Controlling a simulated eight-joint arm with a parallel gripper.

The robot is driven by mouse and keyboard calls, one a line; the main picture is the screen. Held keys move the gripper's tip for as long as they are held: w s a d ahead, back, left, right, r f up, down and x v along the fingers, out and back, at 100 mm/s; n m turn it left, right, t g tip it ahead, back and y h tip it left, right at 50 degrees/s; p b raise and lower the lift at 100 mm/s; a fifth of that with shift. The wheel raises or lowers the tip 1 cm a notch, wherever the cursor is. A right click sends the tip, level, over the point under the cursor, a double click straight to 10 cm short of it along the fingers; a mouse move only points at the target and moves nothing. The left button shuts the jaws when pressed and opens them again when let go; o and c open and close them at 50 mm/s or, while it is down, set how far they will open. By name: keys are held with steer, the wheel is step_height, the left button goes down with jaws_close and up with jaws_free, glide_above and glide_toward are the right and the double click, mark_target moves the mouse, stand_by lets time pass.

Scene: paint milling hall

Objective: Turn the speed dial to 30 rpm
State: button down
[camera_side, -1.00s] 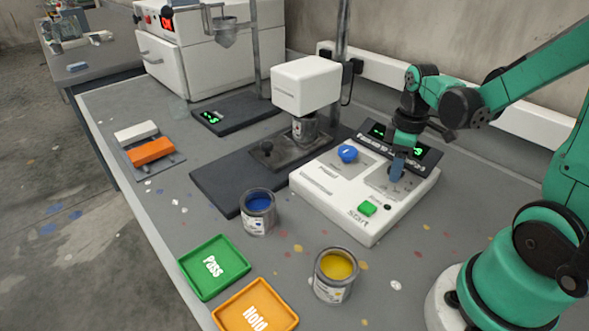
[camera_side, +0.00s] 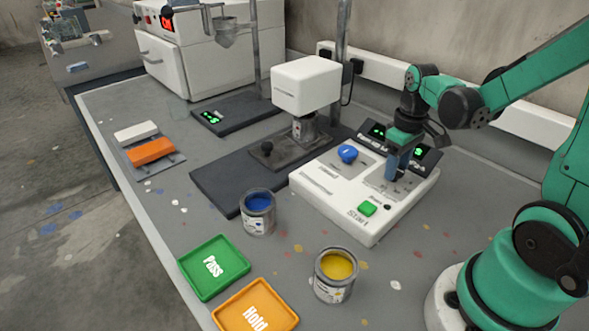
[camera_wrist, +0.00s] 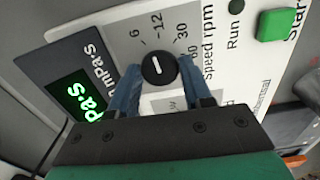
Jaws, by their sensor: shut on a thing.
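The speed dial (camera_wrist: 158,68) is a round black knob with a short white line, on a grey panel labelled "speed rpm". The numbers 6, 12, 30 and 60 are printed around it. The line lies roughly toward the 6 and 12 side; its exact setting is hard to tell. My gripper (camera_wrist: 158,76) has a blue finger on each side of the dial and is shut on it. In the side view my gripper (camera_side: 394,170) reaches down to the right part of the white control box (camera_side: 330,200) and hides the dial.
A blue knob (camera_side: 347,153) and a green start button (camera_side: 367,208) sit on the same box. A dark display (camera_side: 427,156) stands behind my gripper. An open blue paint can (camera_side: 258,213), a yellow one (camera_side: 334,276) and green and orange trays stand in front.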

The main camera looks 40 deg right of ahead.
steer(key=m, duration=0.5)
steer(key=shift+m, duration=0.3)
steer(key=m, duration=0.5)
steer(key=shift+m, duration=0.3)
steer(key=shift+c, duration=1.9)
jaws_free()
steer(key=shift+r, duration=2.8)
